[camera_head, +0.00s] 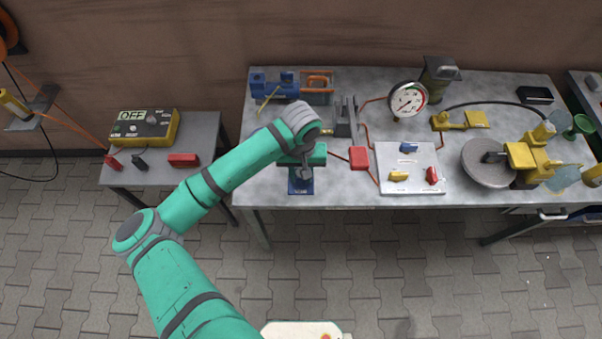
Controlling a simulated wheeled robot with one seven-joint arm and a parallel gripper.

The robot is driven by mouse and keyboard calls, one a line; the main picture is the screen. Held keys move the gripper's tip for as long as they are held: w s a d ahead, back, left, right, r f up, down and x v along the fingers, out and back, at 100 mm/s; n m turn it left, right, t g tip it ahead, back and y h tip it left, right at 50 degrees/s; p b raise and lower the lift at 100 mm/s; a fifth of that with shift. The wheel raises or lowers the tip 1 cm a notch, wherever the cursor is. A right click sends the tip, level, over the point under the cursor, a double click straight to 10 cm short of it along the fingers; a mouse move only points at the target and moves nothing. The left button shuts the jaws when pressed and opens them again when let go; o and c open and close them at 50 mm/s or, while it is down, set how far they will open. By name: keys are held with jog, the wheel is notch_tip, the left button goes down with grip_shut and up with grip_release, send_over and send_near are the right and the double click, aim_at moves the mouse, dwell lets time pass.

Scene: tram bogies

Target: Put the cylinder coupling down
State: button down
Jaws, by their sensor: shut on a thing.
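My gripper (304,173) points down over the front left part of the grey workbench (330,198). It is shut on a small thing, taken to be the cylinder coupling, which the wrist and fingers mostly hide. Its shape cannot be made out. A blue block or pad (300,188) sits right under and in front of the fingers, near the bench's front edge. I cannot tell whether the held thing touches it.
Behind my wrist are a blue vise-like device (275,87) and a grey bracket (344,117). To the right are a gauge (407,100), a white valve panel (410,160) and a yellow machine (528,158). A side table (205,145) holds a yellow OFF box (145,127).

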jog(key=shift+f, duration=0.25)
jog(key=c, duration=1.4)
grip_release()
notch_tip(320, 180, up, 13)
jog(key=shift+r, duration=0.1)
